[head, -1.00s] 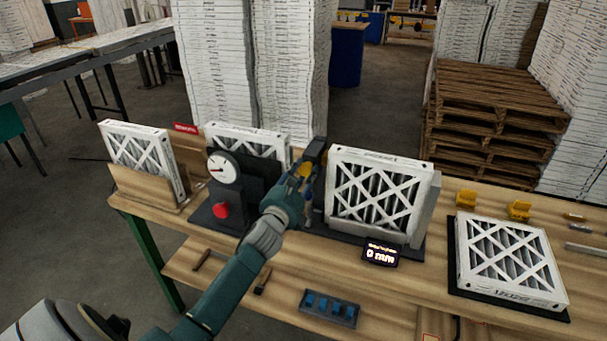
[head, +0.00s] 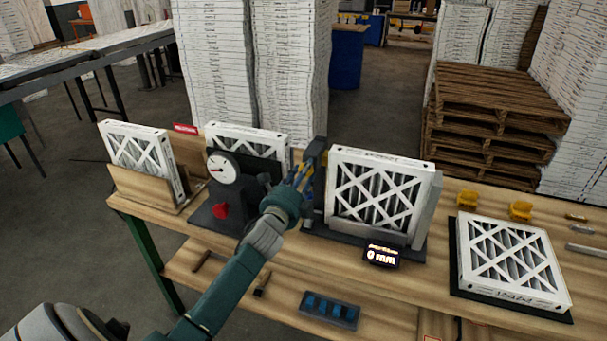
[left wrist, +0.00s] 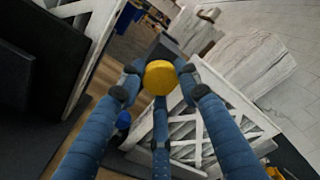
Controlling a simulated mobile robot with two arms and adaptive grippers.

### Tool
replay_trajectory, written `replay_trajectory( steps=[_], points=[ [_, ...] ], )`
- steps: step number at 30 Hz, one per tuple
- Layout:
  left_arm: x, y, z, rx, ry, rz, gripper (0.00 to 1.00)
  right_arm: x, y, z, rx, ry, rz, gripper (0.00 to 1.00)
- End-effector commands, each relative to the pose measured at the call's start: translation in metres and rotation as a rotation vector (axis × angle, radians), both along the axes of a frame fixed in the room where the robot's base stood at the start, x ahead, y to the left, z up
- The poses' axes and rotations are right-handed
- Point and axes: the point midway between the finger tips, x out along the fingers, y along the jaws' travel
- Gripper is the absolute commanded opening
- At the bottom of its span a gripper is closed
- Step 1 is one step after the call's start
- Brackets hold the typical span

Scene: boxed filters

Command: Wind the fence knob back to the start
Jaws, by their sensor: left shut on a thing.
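The yellow fence knob (left wrist: 159,77) shows as a round disc between my fingers in the left wrist view. My left gripper (head: 304,176) is shut on it, its blue-grey fingers closed around the rim. In the head view the fingers largely hide the knob. It sits by a dark upright post (head: 316,158), left of a standing white-framed filter (head: 378,190). A small display (head: 381,255) in front of that filter reads 0 mm. My right gripper is not in view.
A dial gauge (head: 223,168) with a red part (head: 221,210) below it stands left of my gripper. Another filter (head: 508,262) lies on a dark mat at the right. Two yellow pieces (head: 520,211) sit behind it. A tray with blue pieces (head: 330,309) is below.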

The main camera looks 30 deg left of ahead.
Motion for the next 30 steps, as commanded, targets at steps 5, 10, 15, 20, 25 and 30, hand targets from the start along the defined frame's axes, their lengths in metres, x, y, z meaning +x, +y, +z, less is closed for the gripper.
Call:
replay_trajectory(
  steps=[5,10,15,20,25,30],
  points=[
    [-0.0012,-0.0038,-0.0109,-0.173,-0.022,-0.001,0.07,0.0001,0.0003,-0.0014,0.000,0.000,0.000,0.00],
    [-0.0011,-0.0043,-0.0102,-0.330,-0.060,-0.001,0.07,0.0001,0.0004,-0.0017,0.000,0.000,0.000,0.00],
    [-0.0010,-0.0047,-0.0095,-0.486,-0.099,-0.001,0.07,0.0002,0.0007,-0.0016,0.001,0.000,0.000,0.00],
    [-0.0009,-0.0046,-0.0087,-0.634,-0.135,0.000,0.07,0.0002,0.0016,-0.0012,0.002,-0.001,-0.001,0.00],
    [-0.0008,-0.0048,-0.0079,-0.792,-0.173,0.001,0.07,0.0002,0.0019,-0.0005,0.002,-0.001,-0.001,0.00],
    [-0.0008,-0.0043,-0.0071,-0.949,-0.212,0.002,0.07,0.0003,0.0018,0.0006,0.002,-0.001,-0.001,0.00]
  ],
)
